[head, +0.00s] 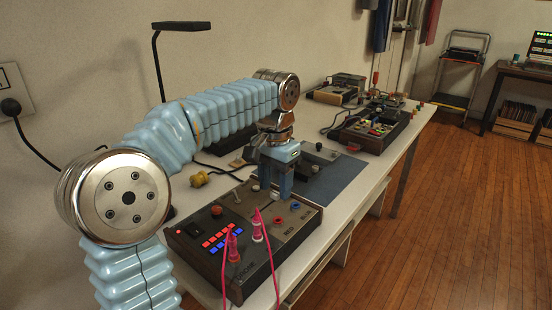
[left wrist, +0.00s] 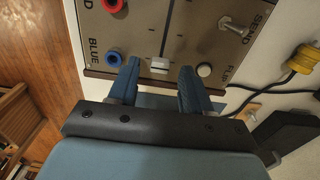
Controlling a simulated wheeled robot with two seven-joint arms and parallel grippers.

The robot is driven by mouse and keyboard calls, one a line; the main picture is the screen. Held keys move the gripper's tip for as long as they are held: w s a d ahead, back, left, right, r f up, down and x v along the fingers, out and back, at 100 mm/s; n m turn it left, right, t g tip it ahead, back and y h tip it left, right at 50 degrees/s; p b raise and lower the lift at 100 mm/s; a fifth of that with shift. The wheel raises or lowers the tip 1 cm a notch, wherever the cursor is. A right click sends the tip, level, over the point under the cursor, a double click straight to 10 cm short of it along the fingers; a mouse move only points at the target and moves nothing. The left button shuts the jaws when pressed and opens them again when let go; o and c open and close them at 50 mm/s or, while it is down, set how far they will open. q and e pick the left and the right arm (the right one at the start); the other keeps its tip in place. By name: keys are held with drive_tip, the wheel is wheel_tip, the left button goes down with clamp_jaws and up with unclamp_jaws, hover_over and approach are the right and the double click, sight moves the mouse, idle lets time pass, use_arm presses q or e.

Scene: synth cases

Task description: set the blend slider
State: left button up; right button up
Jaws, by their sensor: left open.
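The control box (head: 205,248) is a dark-sided panel with a brown-grey face on the bench; its face fills the top of the left wrist view (left wrist: 185,30). The blend slider's pale cap (left wrist: 159,65) sits at the near end of its dark slot, close to the panel's edge. My left gripper (head: 276,184) points down over the box's far part. It is open, with its blue fingertips (left wrist: 160,68) on either side of the cap in the left wrist view. I cannot tell whether they touch it. My right gripper is not in view.
A blue jack (left wrist: 113,58) lies just left of the fingers, and a white button (left wrist: 205,70) just right. A metal toggle (left wrist: 235,25) stands farther right. Pink cables (head: 268,245) rise from the box's front. Another device (head: 370,132) stands farther along the bench (head: 408,140).

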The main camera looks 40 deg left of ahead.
sight(275, 193)
use_arm(q)
wheel_tip(275, 193, up, 13)
drive_tip(key=shift+f+p, duration=0.15)
drive_tip(key=shift+p, duration=0.2)
idle(0.4)
